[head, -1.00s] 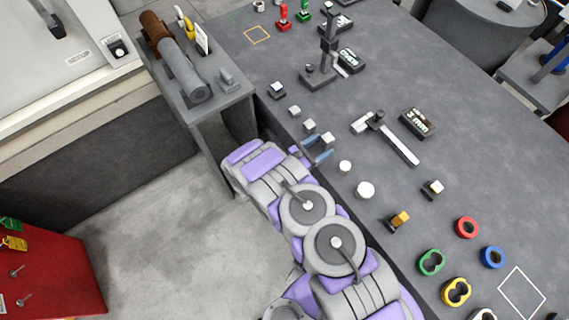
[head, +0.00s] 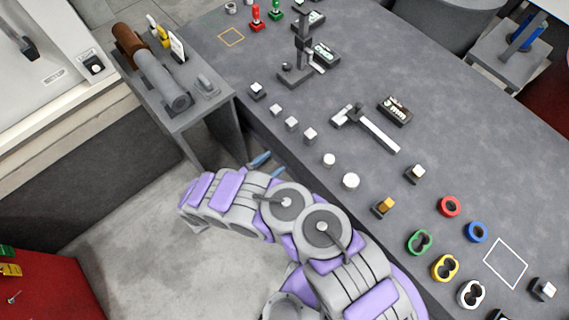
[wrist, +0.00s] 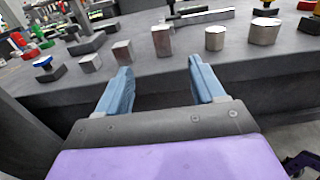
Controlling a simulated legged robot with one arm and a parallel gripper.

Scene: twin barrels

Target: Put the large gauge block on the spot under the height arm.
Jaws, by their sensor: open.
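Three grey metal gauge blocks stand in a row near the table's edge. The largest looks to be the one nearest the white cylinders, the large gauge block (head: 310,135); in the wrist view it (wrist: 162,40) stands upright ahead, between my fingers' directions. The smaller ones are the middle block (head: 291,124) and the far block (head: 276,110). The height stand (head: 303,45) with its arm stands farther back on the table; the spot under the arm is not clear. My gripper (head: 268,165) is open and empty, off the table's edge; its blue fingers (wrist: 160,68) point at the row.
Two pale cylinders (head: 351,181) stand beside the large block. A caliper (head: 375,130) lies behind. A side bench (head: 195,110) with pipes is at left.

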